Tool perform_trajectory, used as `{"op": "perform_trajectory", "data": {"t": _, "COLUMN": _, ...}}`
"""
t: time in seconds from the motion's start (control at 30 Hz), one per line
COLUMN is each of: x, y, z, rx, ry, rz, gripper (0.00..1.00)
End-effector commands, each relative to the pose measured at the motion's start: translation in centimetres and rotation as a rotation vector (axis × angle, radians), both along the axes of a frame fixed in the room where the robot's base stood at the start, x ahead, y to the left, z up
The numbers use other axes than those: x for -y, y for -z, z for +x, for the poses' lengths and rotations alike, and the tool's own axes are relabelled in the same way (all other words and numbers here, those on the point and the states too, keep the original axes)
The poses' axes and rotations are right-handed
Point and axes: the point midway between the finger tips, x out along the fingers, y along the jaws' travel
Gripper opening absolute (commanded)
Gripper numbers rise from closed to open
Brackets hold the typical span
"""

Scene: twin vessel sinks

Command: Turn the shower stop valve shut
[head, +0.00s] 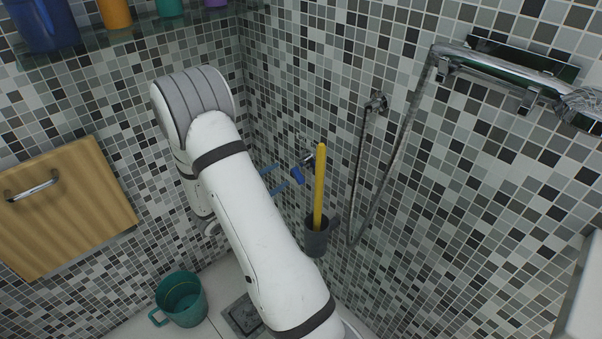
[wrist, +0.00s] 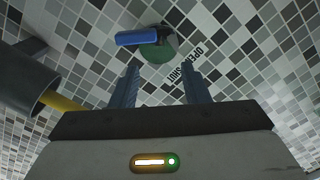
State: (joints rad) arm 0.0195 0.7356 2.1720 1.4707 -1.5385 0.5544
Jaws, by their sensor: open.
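The shower stop valve (head: 307,158) sits on the right wall, with a blue lever handle (head: 297,176). In the wrist view the blue handle (wrist: 138,38) lies nearly level in the picture, in front of a green round part (wrist: 158,53). Printed words OPEN and SHUT (wrist: 184,65) show upside down on the wall beside it. My gripper (head: 279,177) is open and empty, just left of the handle in the head view. In the wrist view its two fingers (wrist: 160,82) stand apart below the handle, with a gap to it.
A dark holder (head: 317,238) with a yellow stick (head: 320,185) is on the wall close to the valve; the holder also shows at left in the wrist view (wrist: 25,78). A shower hose (head: 388,180) hangs to the right. A teal mug (head: 183,300) stands below.

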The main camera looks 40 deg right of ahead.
Motion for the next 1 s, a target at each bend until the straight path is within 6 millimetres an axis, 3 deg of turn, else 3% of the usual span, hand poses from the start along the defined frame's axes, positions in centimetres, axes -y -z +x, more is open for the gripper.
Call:
{"op": "perform_trajectory", "data": {"t": 0.5, "x": 6.9, "y": 0.1, "z": 0.3, "rx": 0.002, "ry": 0.011, "rz": -0.008, "gripper": 0.42}}
{"op": "perform_trajectory", "data": {"t": 0.87, "x": 7.6, "y": 0.0, "z": 0.4, "rx": 0.0, "ry": 0.008, "rz": -0.008, "gripper": 0.42}}
{"op": "perform_trajectory", "data": {"t": 1.0, "x": 7.6, "y": 0.0, "z": 0.4, "rx": -0.001, "ry": 0.007, "rz": -0.009, "gripper": 0.32}}
